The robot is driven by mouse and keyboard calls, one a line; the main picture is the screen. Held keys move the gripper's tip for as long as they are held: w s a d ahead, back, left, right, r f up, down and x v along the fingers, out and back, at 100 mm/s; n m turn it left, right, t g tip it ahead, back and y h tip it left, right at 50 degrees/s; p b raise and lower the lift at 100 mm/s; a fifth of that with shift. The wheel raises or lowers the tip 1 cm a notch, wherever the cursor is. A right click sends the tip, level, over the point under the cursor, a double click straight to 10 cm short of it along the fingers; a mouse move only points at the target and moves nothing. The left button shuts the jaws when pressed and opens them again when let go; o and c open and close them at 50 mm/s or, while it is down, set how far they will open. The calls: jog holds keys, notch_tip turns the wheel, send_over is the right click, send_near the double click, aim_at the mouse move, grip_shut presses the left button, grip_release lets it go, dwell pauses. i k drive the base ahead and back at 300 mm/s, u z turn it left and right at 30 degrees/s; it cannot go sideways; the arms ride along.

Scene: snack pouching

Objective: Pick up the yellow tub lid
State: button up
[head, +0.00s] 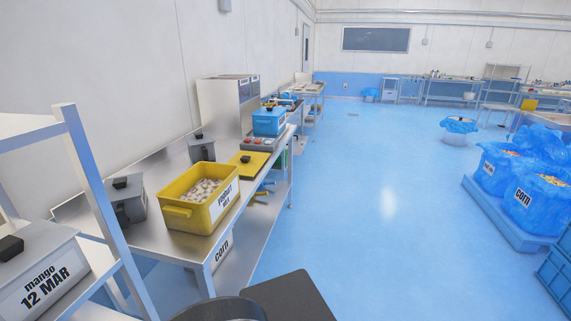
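The yellow tub lid (254,166) lies flat on the steel table in the head view, just behind the yellow tub. A small dark handle (245,159) stands on it. The open yellow tub (196,218) holds pale pieces and bears a white label. The tub hides part of the lid's near side. My gripper is not in view.
A blue tub (269,122) stands just beyond the lid, on or behind a grey unit with red buttons. Grey lidded containers (129,203) stand left on the steel table (177,247). A shelf rack (100,200) is at near left.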

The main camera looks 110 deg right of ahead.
aim_at(249, 163)
jog(key=z, duration=4.3)
jog(key=i, duration=3.35)
jog(key=u, duration=3.35)
